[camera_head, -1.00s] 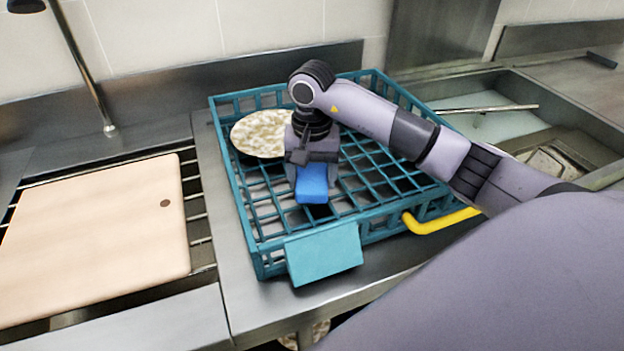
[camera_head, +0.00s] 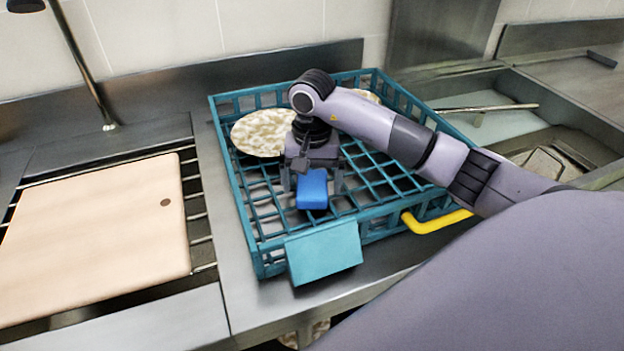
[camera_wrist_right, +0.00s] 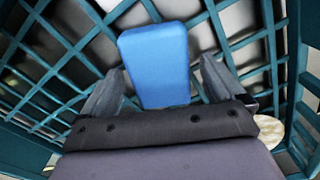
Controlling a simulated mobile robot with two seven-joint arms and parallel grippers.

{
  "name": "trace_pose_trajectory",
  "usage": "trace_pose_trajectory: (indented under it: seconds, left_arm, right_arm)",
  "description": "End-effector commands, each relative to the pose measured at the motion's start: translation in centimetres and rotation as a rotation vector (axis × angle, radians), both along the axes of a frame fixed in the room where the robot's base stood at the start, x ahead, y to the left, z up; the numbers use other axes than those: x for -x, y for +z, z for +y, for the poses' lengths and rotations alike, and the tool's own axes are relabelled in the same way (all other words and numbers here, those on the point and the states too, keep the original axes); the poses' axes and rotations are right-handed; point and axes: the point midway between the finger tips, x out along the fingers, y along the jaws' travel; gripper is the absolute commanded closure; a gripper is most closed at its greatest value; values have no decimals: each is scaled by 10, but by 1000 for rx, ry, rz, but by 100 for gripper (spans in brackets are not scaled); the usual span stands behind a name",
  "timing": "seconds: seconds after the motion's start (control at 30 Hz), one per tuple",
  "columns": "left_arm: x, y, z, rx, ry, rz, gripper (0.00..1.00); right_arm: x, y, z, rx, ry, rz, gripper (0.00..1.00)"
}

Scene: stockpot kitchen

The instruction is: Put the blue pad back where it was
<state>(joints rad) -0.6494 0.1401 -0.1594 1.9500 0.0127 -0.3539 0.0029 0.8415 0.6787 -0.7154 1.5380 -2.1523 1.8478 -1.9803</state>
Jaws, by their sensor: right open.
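The blue pad (camera_head: 312,188) is a small blue block inside the teal crate (camera_head: 262,246), over its grid floor. In the right wrist view the pad (camera_wrist_right: 155,62) lies between and beyond the fingertips. My right gripper (camera_head: 313,183) is open, with one finger on each side of the pad and a gap on both sides. It also shows in the right wrist view (camera_wrist_right: 158,92). Whether the pad rests fully on the grid is hard to tell. My left gripper is not in view.
A speckled plate (camera_head: 262,133) is in the crate's back left. A light teal panel (camera_head: 325,252) is at its front, beside a yellow handle (camera_head: 436,221). A beige cutting board (camera_head: 100,230) lies to the left. A sink basin (camera_head: 500,130) is at the right.

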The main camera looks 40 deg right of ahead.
Motion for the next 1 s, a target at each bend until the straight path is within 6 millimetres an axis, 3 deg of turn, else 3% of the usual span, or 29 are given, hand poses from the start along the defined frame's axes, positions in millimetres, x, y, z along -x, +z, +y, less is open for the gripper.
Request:
trace_pose_trajectory:
  seconds: [0.53,0.7,1.0]
  left_arm:
    - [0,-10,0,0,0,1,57]
    - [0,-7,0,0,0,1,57]
    - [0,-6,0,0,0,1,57]
  right_arm:
    - [-1,100,0,2,-1,-6,5]
    - [-1,115,0,1,-1,-3,5]
    - [0,120,0,0,-1,-1,5]
